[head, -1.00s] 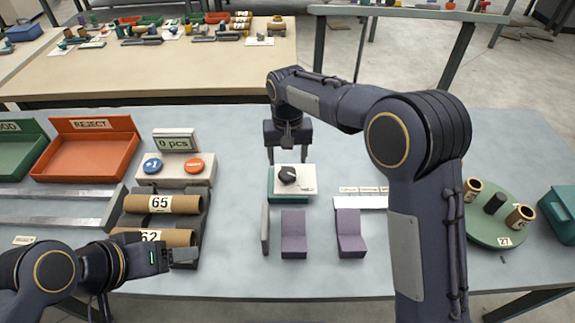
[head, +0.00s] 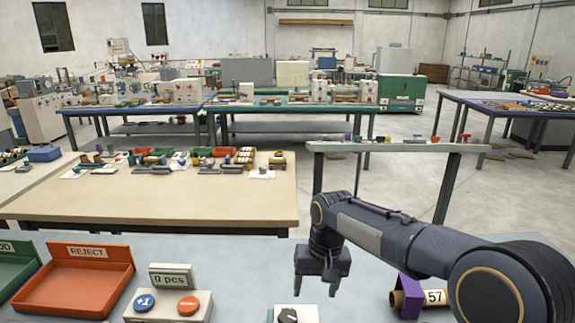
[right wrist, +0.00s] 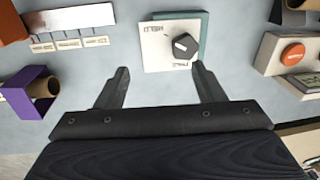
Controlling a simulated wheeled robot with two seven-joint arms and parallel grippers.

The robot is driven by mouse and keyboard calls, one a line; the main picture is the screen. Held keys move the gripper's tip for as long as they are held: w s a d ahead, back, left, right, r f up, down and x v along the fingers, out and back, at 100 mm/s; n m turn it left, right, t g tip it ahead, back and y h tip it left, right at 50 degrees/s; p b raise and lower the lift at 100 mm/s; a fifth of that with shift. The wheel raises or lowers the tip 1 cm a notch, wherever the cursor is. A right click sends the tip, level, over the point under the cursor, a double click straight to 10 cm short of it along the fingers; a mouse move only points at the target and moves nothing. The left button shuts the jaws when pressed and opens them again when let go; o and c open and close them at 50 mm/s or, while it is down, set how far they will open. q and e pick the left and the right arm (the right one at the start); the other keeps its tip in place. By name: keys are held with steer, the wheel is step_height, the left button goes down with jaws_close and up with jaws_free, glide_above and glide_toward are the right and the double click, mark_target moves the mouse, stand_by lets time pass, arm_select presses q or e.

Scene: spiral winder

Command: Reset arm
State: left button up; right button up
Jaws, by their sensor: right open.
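My right gripper (head: 315,290) is open and empty above the near grey table. In the right wrist view its two fingers (right wrist: 160,68) point toward a white plate (right wrist: 155,50) with a dark knob (right wrist: 185,45), on a teal base (right wrist: 198,20). The fingertips appear apart from the plate. In the head view the knob (head: 288,314) is cut by the bottom edge. My left gripper is out of view.
A purple holder with a brown tube labelled 57 (head: 434,297) stands right of the gripper; the holder (right wrist: 22,100) shows in the wrist view. Left are the "0 pcs" display (head: 171,276), blue button (head: 145,302), orange button (head: 188,306) and red REJECT tray (head: 90,285).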

steer(key=s+d+r+y, duration=0.1)
steer(key=s+d+r, duration=0.3)
steer(key=s+d, duration=0.3)
steer(key=s+d+f+m+t, duration=0.1)
steer(key=s+d+t, duration=0.1)
steer(key=s, duration=0.8)
steer(key=s+d+f+m+t+y, duration=0.1)
steer(key=s+d, duration=0.4)
steer(key=s, duration=0.5)
steer(key=shift+s+d+f+t, duration=0.25)
steer(key=shift+s+f+t, duration=0.15)
steer(key=shift+f+t, duration=0.5)
steer(key=shift+r, duration=0.2)
